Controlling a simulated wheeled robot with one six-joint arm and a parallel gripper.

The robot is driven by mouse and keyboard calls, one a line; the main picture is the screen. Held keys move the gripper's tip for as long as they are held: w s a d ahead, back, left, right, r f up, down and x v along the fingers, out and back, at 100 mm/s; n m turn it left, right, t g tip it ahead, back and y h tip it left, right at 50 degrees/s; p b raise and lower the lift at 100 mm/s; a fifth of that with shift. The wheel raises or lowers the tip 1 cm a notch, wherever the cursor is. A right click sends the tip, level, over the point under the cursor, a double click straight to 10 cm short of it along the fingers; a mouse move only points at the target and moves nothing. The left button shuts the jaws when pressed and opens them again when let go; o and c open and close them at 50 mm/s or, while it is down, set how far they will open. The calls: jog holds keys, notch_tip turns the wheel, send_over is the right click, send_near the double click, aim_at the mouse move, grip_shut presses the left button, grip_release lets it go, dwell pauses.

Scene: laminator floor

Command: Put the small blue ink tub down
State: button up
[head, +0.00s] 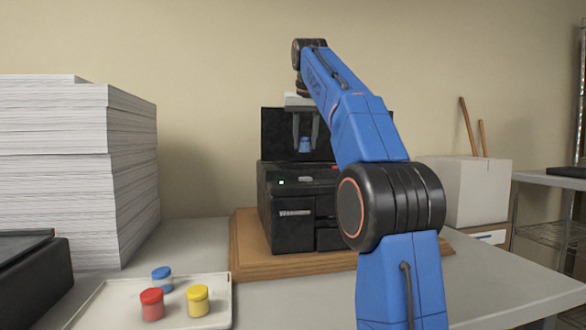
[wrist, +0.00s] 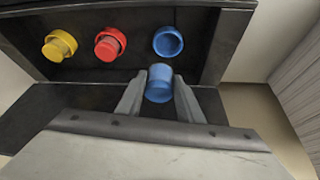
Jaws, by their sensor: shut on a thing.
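The small blue ink tub (wrist: 160,84) is gripped between the two fingers of my gripper (wrist: 160,92) in the wrist view. In the head view the tub (head: 305,145) hangs from my gripper (head: 304,138), in front of the raised dark back of the black machine (head: 292,222).
A pale tray (head: 105,300) at the front left holds a red tub (head: 152,304), a yellow tub (head: 198,300) and another blue tub (head: 162,279). A tall paper stack (head: 70,175) stands behind it. The machine sits on a wooden board (head: 247,262). A pale box (head: 475,190) stands right.

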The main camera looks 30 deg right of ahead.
aim_at(301, 149)
jog(key=f, duration=0.2)
jog(key=a+f, duration=0.1)
jog(key=shift+w+a+f, duration=0.1)
jog(key=shift+w+f, duration=0.05)
jog(key=shift+f, duration=2.05)
jog(key=shift+f, duration=0.65)
jog(key=o, duration=1.2)
jog(key=shift+f, duration=0.1)
jog(key=shift+c, duration=0.2)
jog(key=shift+r, duration=0.6)
jog(key=v, duration=1.2)
jog(key=shift+r, duration=0.2)
